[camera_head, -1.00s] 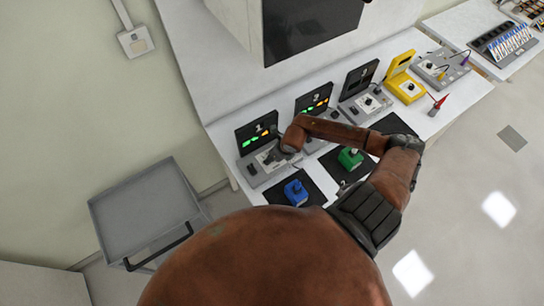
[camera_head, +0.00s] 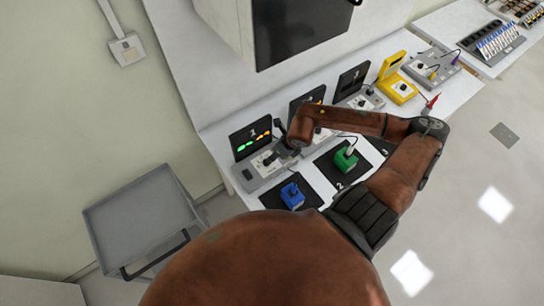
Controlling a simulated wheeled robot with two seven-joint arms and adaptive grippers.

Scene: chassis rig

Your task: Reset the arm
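My brown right arm reaches up from the lower middle, bends at a dark elbow on the right and runs back left over the bench. My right gripper (camera_head: 279,147), small and dark, is at its end beside the grey control box of station 1 (camera_head: 266,162). It is partly hidden by the wrist and too small to tell whether it is open or shut, or whether it touches the box. My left gripper is not in view.
A blue block with a knob (camera_head: 292,197) and a green one (camera_head: 345,160) rest on black mats in front. More stations, including a yellow one (camera_head: 398,85), line the bench to the right. A grey cart (camera_head: 140,215) stands at left. Open floor lies at right.

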